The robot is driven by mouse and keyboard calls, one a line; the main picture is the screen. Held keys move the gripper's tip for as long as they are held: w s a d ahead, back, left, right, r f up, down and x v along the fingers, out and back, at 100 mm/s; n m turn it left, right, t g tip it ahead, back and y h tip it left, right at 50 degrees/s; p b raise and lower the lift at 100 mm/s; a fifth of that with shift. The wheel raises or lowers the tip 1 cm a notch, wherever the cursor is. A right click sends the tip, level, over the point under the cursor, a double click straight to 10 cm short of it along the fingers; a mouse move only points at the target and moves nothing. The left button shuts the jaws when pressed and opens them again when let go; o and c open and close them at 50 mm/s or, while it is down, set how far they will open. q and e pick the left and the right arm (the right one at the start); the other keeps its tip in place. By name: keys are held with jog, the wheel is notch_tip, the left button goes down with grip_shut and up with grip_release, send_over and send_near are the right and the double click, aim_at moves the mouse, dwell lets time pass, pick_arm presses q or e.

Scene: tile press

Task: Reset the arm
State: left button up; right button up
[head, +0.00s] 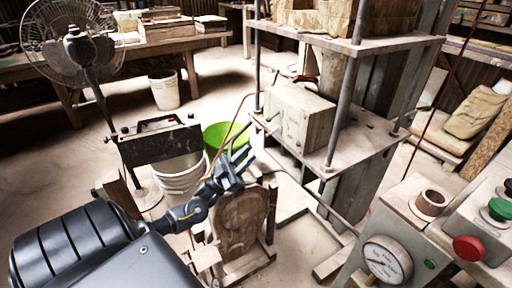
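My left arm comes in from the lower left of the head view, its dark grey links stretched toward the middle. My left gripper (239,158) is at its end, near the middle of the picture. Its fingers look slightly apart, with nothing seen between them. In the picture it overlaps the area just above a wooden mould stand (240,222) and in front of a green bowl (226,138). I cannot tell how far it is from either. My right arm and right gripper are not in view.
A metal press frame (375,165) with shelves stands right of the gripper. A control box with a gauge (386,259) and a red button (468,249) is at lower right. White buckets (180,172), a fan (75,40) and a workbench (160,48) stand left and behind.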

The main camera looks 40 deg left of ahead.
pick_arm(q)
jog(key=shift+s+a+f, duration=0.25)
jog(key=shift+s+f, duration=0.1)
jog(key=shift+f, duration=0.1)
dwell(0.3)
